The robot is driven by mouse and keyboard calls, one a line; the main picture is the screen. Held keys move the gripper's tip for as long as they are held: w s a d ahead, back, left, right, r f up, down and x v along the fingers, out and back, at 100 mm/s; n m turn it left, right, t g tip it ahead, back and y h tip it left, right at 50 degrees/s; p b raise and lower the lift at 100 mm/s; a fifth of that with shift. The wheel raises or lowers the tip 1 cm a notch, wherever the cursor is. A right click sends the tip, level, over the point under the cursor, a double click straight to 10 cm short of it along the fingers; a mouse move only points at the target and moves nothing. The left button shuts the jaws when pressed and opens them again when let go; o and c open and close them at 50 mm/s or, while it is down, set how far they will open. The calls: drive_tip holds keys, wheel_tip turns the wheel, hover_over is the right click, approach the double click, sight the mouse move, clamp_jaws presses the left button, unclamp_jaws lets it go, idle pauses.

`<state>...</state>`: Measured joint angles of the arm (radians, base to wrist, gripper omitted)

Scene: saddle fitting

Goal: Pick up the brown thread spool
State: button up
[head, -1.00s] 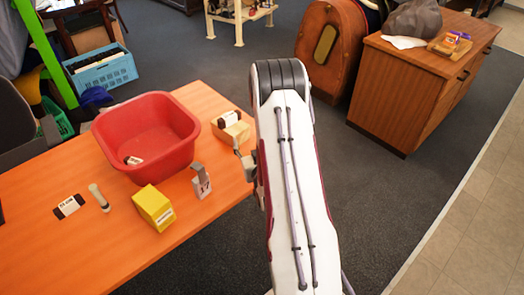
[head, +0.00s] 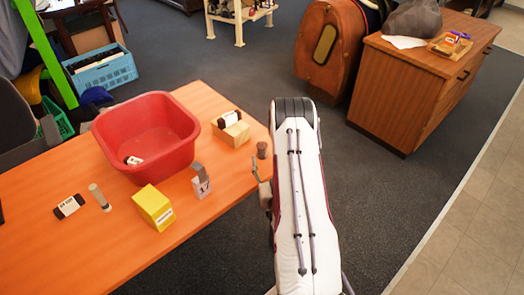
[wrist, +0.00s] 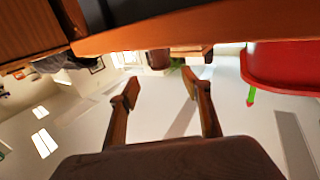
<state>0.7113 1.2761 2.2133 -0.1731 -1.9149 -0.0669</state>
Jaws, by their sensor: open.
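The brown thread spool (head: 262,150) stands upright at the right edge of the orange table in the head view. In the wrist view, which looks upside down, the spool (wrist: 158,61) appears small between and beyond my fingertips. My gripper (wrist: 162,87) is open and empty, its two fingers spread apart. In the head view, my gripper (head: 258,172) shows only in part beside my arm, close to the table's right edge and on the near side of the spool. It does not touch the spool in the wrist view.
A wooden block with a black-and-white eraser (head: 230,124) on it sits left of the spool. A red basin (head: 150,135), a yellow box (head: 154,207), a grey tag holder (head: 201,182), a pale cylinder (head: 99,197) and another eraser (head: 69,206) share the orange table (head: 95,255).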

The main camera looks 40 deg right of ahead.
sight(263, 150)
drive_tip(key=shift+w, duration=0.1)
drive_tip(key=shift+x, duration=1.25)
drive_tip(key=shift+x, duration=2.6)
drive_tip(key=shift+f, duration=0.2)
drive_tip(key=c, duration=1.2)
